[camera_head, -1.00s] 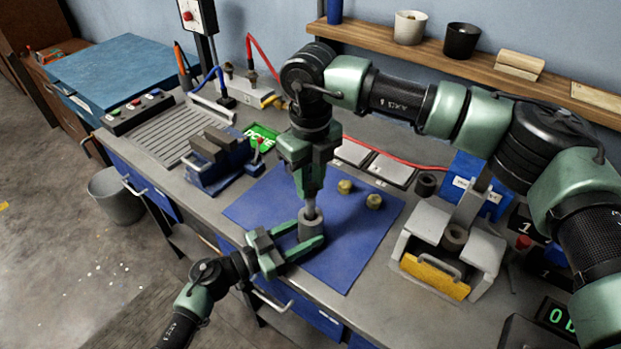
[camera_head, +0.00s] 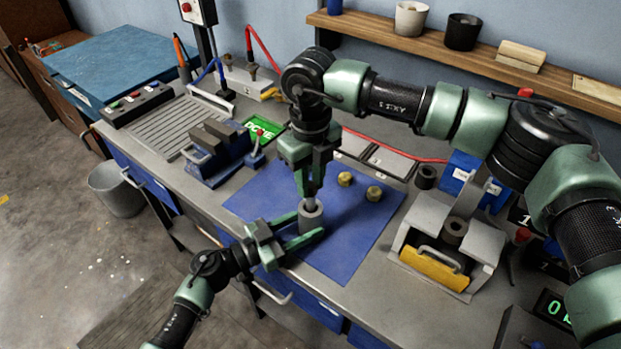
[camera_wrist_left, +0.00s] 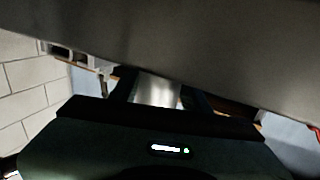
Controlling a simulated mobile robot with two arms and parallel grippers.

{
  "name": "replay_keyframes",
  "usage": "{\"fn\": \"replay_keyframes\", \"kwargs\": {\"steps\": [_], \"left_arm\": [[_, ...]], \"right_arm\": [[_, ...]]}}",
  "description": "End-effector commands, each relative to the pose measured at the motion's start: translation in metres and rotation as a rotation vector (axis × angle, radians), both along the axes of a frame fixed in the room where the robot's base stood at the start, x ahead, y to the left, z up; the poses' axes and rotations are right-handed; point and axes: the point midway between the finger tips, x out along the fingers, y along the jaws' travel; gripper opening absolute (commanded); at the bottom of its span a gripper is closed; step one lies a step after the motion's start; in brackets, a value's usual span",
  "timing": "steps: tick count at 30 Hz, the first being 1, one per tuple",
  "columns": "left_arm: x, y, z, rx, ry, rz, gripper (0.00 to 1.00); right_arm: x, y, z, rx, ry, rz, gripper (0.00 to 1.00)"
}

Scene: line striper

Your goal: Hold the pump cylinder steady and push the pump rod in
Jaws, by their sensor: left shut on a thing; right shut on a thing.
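The grey pump cylinder (camera_head: 311,217) stands upright on the blue mat (camera_head: 355,245). My left gripper (camera_head: 308,229) is shut on the cylinder from the lower left, one finger on each side. The pump rod (camera_head: 312,195) goes into the top of the cylinder, and only a short length shows. My right gripper (camera_head: 312,187) points down from above and is shut on the rod. In the left wrist view a pale metal surface (camera_wrist_left: 158,92), perhaps the cylinder, shows between dark parts; most of that view is blocked.
Two small brass pieces (camera_head: 374,193) lie on the mat to the right. A grey fixture with a yellow front (camera_head: 433,271) stands further right. A blue vise (camera_head: 217,155) is at the left. The mat's front right is clear.

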Motion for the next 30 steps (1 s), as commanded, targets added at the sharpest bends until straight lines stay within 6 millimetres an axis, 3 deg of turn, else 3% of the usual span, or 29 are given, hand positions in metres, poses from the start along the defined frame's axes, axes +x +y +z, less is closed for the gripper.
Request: {"fn": "replay_keyframes", "kwargs": {"steps": [15,16,18,26,27,30], "left_arm": [[0.0005,0.0008,0.0,0.0,0.0,0.002,0.0],[0.0005,0.0008,0.0,0.0,0.0,0.002,0.0],[0.0005,0.0008,0.0,-0.001,0.001,0.002,0.0],[0.0005,0.0008,0.0,-0.001,0.001,0.002,0.0],[0.0005,0.0008,-0.0001,-0.001,0.001,0.002,0.0],[0.0005,0.0008,0.0,-0.001,0.001,0.002,0.0]], "right_arm": [[0.0001,0.0001,-0.0023,0.0,0.0,0.0,0.0],[0.0001,0.0001,-0.0025,0.0,0.0,0.0,0.27],[0.0001,0.0001,-0.0023,0.0,0.0,0.0,0.47],[-0.0001,0.0001,-0.0026,0.0,0.0,0.0,0.5],[-0.0003,-0.0001,-0.0034,-0.001,0.002,0.0,0.61],[-0.0003,-0.0001,-0.0033,-0.001,0.001,0.0,0.65]]}}
